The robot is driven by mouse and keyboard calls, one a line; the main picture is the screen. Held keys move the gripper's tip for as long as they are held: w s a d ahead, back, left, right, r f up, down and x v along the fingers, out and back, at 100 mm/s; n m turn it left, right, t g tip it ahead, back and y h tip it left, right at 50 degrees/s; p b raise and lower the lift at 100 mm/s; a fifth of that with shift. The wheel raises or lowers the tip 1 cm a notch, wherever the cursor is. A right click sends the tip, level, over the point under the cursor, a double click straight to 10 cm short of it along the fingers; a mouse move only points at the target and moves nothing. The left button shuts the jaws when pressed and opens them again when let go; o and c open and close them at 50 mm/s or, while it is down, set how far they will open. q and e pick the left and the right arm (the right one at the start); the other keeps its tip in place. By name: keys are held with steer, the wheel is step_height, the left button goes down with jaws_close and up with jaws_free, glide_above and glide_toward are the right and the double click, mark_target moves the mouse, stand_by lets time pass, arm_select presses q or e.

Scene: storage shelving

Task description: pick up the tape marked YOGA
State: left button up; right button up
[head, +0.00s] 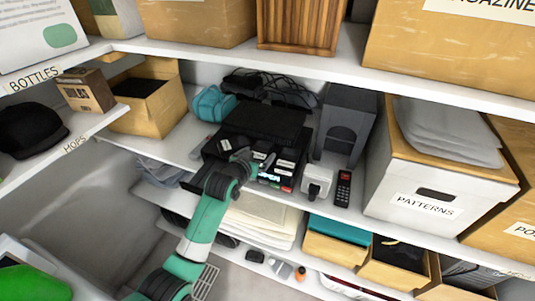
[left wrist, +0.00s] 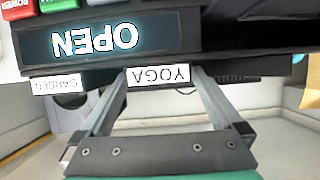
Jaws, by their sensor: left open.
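The tape marked YOGA (left wrist: 158,76) shows in the left wrist view as a black edge with a white label, upside down in the picture. My left gripper (left wrist: 160,82) is open, with one finger at each side of the label. I cannot tell whether the fingers touch the tape. In the head view my left gripper (head: 243,156) reaches into the middle shelf, at the front of the black stacked devices. Small white labels show beside it, too small to read. My right gripper is not in view.
A tape marked GARDEN (left wrist: 57,86) is close beside the YOGA tape. A player with a lit OPEN display (left wrist: 95,40) and coloured buttons borders them. Shelf boards lie above and below.

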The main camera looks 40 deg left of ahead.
arm_select(q)
steer(key=shift+w, duration=0.1)
steer(key=shift+c, duration=0.9)
steer(key=c, duration=1.2)
